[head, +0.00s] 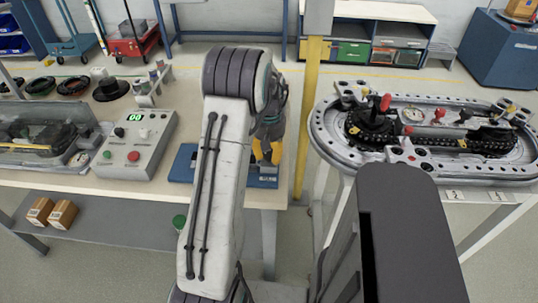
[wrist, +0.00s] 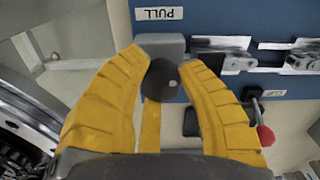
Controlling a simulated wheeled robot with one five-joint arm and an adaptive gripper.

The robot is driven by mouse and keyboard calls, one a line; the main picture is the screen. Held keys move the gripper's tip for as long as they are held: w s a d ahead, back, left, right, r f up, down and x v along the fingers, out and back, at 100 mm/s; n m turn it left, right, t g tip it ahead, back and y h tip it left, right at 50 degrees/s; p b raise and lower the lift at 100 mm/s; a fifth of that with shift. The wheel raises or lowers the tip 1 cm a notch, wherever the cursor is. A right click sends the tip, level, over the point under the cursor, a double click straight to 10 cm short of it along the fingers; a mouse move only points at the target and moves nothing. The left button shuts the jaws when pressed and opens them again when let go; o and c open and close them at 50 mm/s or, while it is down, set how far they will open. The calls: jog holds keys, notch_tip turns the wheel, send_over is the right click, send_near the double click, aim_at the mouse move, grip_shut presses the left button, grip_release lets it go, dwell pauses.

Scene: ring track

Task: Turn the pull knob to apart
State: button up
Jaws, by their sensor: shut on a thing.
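The pull knob (wrist: 158,84) is dark and round, in front of a grey block (wrist: 160,45) on a blue panel (wrist: 225,20). A white PULL label (wrist: 159,13) is above it. My gripper (wrist: 163,62) has yellow ribbed fingers, shut on the knob from both sides. In the head view my gripper (head: 267,152) is down at the blue fixture (head: 262,181) on the bench, and the knob is hidden there.
A grey control box (head: 137,144) with a green display stands left of the fixture. A yellow post (head: 307,105) rises close on the right. Beyond it is the oval ring track (head: 430,170). In the wrist view, a metal latch (wrist: 222,52) and a red-tipped lever (wrist: 264,135) are right of the knob.

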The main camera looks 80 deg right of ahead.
aim_at(269, 152)
jog(key=n, duration=0.3)
jog(key=n+b, duration=0.1)
jog(key=n, duration=0.2)
jog(key=shift+a+f+n, duration=0.1)
jog(key=shift+f+n, duration=0.1)
jog(key=shift+n, duration=0.1)
jog(key=n, duration=0.6)
dwell(0.4)
jog(key=o, duration=1.2)
jog(key=shift+r, duration=0.1)
jog(key=shift+r, duration=0.15)
notch_tip(269, 152, up, 12)
